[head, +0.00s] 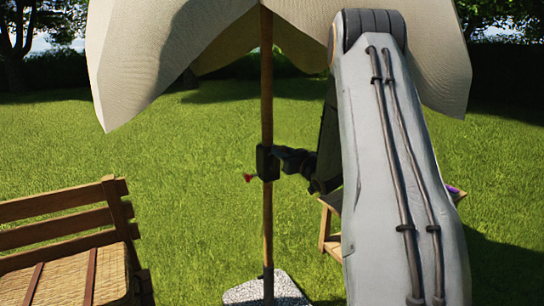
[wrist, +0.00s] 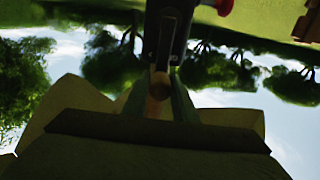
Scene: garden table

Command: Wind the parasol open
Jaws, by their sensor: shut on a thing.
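The parasol's cream canopy (head: 165,50) is partly spread and hangs in drooping folds at the top of the head view. Its wooden pole (head: 267,95) stands upright in a speckled stone base (head: 240,292). A dark crank housing (head: 264,163) sits on the pole, with a red knob (head: 249,177) on its left. My gripper (head: 288,160) is at the housing's right side, shut on the crank, whose handle is mostly hidden by the gripper. The upward-looking wrist view shows the canopy (wrist: 90,100) and red knob (wrist: 224,6); the grip itself is dark and unclear there.
A wooden bench (head: 60,215) with a woven seat stands at the left. A small wooden table (head: 327,238) is partly hidden behind my arm, with a purple item (head: 454,190) at its right edge. Open lawn lies around the pole.

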